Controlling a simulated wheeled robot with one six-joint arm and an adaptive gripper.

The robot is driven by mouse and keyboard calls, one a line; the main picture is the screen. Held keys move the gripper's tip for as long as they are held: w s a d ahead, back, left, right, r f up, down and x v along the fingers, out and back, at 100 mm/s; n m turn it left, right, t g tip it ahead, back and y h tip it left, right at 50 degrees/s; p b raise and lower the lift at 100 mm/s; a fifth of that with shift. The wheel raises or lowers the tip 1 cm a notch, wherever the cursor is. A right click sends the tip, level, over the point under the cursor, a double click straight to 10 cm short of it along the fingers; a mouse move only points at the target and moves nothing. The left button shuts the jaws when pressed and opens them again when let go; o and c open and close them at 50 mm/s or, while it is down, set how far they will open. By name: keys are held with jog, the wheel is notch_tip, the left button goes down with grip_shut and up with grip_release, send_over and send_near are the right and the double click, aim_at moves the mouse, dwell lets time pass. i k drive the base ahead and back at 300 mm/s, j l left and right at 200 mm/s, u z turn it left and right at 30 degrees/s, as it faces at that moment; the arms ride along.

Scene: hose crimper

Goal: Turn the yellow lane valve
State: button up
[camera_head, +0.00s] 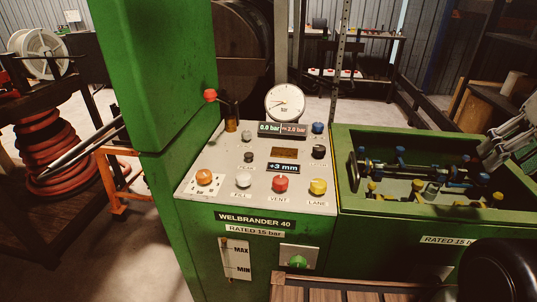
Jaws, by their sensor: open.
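The yellow lane valve (318,187) is a round yellow knob at the right front of the grey control panel (219,165), above the label LANE. My gripper (487,151) shows at the right edge, over the green trough, with its grey fingers pointing left. It is open, well to the right of the yellow knob and apart from it. Part of it is cut off by the picture edge.
A red vent knob (280,183), a white fill knob (243,179) and an orange knob (204,177) stand left of the yellow one. A gauge (285,102) rises behind. The green trough (400,207) holds hoses with blue and yellow fittings. A green cabinet (150,75) blocks the left.

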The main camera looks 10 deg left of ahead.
aim_at(318, 186)
jog(key=k+u, duration=0.15)
jog(key=u, duration=0.2)
jog(key=k+u, duration=0.2)
jog(key=u, duration=0.15)
jog(key=k+u, duration=0.15)
jog(key=u, duration=0.2)
